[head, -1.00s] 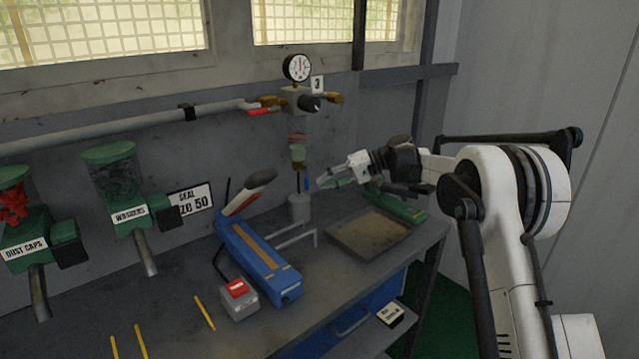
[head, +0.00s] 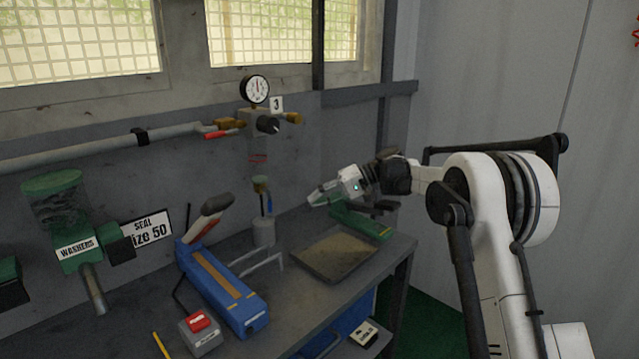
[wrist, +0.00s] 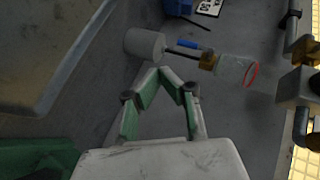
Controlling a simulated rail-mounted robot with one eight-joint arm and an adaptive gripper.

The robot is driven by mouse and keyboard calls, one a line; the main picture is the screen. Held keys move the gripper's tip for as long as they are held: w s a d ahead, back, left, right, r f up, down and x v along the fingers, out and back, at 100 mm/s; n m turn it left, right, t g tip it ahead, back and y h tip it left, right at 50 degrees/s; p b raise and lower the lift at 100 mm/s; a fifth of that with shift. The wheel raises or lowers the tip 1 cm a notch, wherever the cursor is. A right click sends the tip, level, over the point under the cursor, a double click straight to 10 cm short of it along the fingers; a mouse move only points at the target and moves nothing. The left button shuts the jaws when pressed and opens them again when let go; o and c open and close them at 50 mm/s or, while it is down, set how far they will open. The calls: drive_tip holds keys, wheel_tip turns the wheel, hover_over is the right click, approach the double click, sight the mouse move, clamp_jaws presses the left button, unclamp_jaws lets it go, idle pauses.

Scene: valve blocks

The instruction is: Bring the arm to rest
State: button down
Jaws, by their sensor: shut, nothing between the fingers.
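My gripper (head: 316,199) is shut and empty in the head view. It is held above the bench near the back wall, over the far side of the shallow tray (head: 300,265). In the wrist view my gripper (wrist: 160,72) shows its green fingers meeting at the tips, with nothing between them. Just beyond the tips stands a grey cylinder (wrist: 146,44) with a rod and a brass fitting on it. It also shows in the head view as a small canister (head: 264,233) left of my gripper.
A green tool (head: 362,219) lies behind the tray. A blue sealer (head: 222,288) and a grey box with a red button (head: 200,338) are on the bench to the left. A pressure gauge (head: 255,89) and valve are on the wall above. A washers dispenser (head: 62,215) hangs at far left.

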drive_tip(key=s+d+r+m+t+h, duration=0.1)
drive_tip(key=s+d+r+t+h, duration=0.15)
drive_tip(key=s, duration=0.45)
drive_tip(key=s+d+r+m+t+h, duration=0.1)
drive_tip(key=s+d+r+h, duration=0.2)
drive_tip(key=s, duration=0.4)
drive_tip(key=s+d+r+m+t+h, duration=0.1)
drive_tip(key=s+d+r+m, duration=0.2)
drive_tip(key=s, duration=0.4)
drive_tip(key=s+d+f+t+h, duration=0.1)
drive_tip(key=s+d+f+h, duration=0.1)
drive_tip(key=s, duration=0.6)
drive_tip(key=s+d+f+t+h, duration=0.2)
drive_tip(key=s+d+f, duration=0.2)
drive_tip(key=s+d, duration=0.3)
drive_tip(key=s+d+f+t+h, duration=0.1)
drive_tip(key=s+d, duration=0.4)
drive_tip(key=s, duration=0.6)
wheel_tip(320, 180, down, 2)
drive_tip(key=shift+f+h, duration=0.25)
drive_tip(key=shift+h, duration=0.4)
